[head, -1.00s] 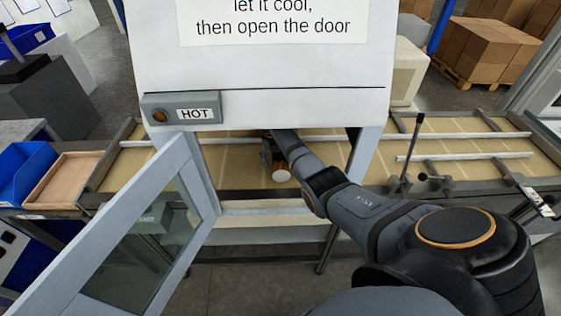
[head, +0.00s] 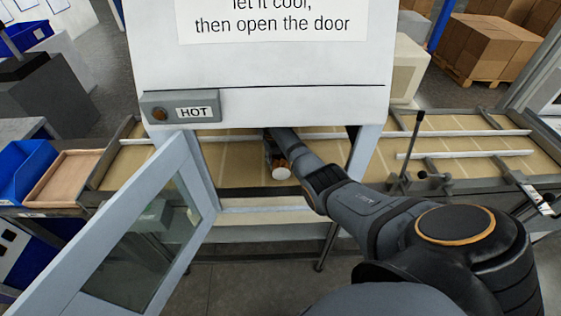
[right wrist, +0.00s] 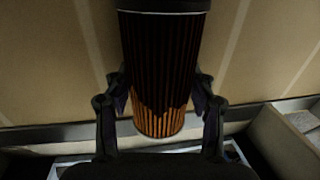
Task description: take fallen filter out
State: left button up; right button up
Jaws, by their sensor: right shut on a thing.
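The fallen filter shows in the right wrist view as an orange pleated cartridge (right wrist: 160,80) with dark shading over its upper part. My right gripper (right wrist: 160,100) has a finger on each side of it and is shut on it. In the head view the filter's white round end (head: 281,173) shows just below the right gripper (head: 275,150), inside the open doorway under the white machine hood (head: 260,75). The gripper is partly hidden there by the hood and my arm. The belt (head: 230,165) runs beneath. My left gripper is not in view.
The glazed door (head: 150,235) hangs open at the left of the doorway. A HOT sign (head: 194,112) with an unlit-looking lamp sits on the hood's corner. A lever (head: 411,150) stands right of my arm. A wooden tray (head: 62,180) and blue bin (head: 24,172) lie left.

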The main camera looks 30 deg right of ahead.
aim_at(280, 156)
notch_tip(280, 156, up, 10)
jog(key=shift+r+b, duration=0.1)
jog(key=shift+b, duration=0.55)
